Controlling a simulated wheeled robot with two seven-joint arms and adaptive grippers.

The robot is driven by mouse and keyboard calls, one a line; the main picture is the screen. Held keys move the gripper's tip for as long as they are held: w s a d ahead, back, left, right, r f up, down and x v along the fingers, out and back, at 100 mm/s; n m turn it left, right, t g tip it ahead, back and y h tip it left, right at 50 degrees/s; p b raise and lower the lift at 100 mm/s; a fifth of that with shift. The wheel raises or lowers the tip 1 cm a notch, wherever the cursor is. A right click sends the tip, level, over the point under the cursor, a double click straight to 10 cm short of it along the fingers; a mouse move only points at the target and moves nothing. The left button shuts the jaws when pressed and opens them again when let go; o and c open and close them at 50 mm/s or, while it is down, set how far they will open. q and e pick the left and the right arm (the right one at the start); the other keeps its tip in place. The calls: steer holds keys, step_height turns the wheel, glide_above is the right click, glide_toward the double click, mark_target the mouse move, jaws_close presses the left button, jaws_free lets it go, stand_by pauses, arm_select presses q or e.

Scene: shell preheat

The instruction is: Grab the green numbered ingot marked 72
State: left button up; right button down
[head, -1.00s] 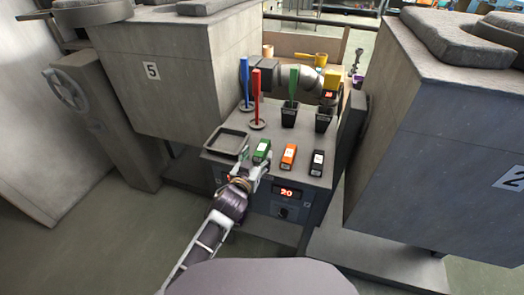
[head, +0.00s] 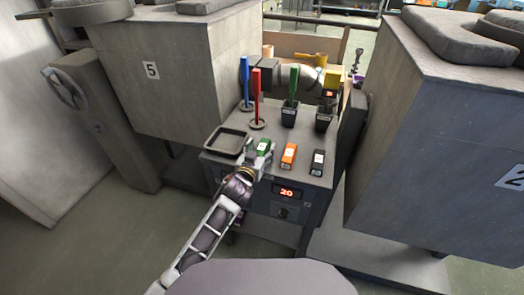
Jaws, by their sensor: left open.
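The green ingot (head: 264,146) with a pale label lies on the dark grey top of a control bench. It is the leftmost of three ingots in a row. Its number is too small to read. My left gripper (head: 258,156) is open at the near end of the green ingot, with its fingers over or beside that end. The gripper hides part of the ingot, and I cannot tell whether they touch. My right gripper is not in view.
An orange ingot (head: 289,154) and a black ingot (head: 317,163) lie to the right. A shallow dark tray (head: 213,143) is at left. Red (head: 257,95) and blue (head: 245,80) upright sticks and dark cups (head: 290,116) stand behind. The bench front has a display (head: 287,193) reading 20.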

arm_select(q)
steer(key=shift+w+d, duration=0.1)
steer(key=shift+w, duration=0.1)
stand_by(0.4)
steer(key=c, duration=1.4)
